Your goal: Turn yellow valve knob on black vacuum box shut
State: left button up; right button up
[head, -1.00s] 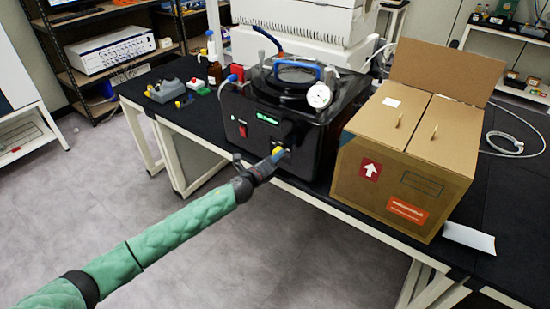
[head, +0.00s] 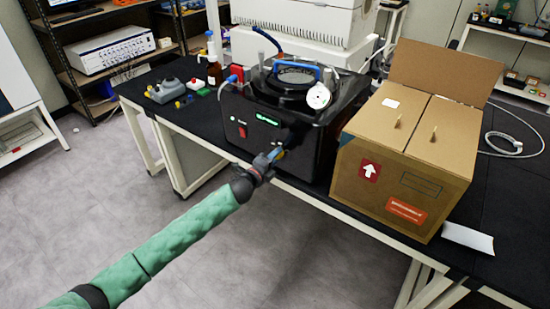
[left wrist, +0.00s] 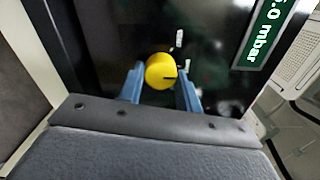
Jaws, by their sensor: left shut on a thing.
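The black vacuum box (head: 283,110) stands on the dark bench, with a lit green display and a red switch on its front. The yellow valve knob (left wrist: 160,71) is on that front face, with a dark line mark pointing right in the left wrist view. My left gripper (head: 274,155) is at the lower front of the box. In the left wrist view its two blue fingers (left wrist: 160,85) lie on either side of the knob, shut on it. In the head view the gripper mostly hides the knob. My right gripper is not in view.
A large cardboard box (head: 400,155) stands close to the right of the vacuum box. Bottles and a grey device (head: 170,90) are on the bench to its left. The floor (head: 120,200) in front of the bench is clear.

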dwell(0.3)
pick_arm(q)
jog(key=o, duration=1)
jog(key=shift+a, duration=0.1)
jog(key=b+v, duration=0.2)
jog(key=v, duration=0.5)
jog(key=shift+s+a, duration=0.2)
jog(key=shift+s, duration=0.1)
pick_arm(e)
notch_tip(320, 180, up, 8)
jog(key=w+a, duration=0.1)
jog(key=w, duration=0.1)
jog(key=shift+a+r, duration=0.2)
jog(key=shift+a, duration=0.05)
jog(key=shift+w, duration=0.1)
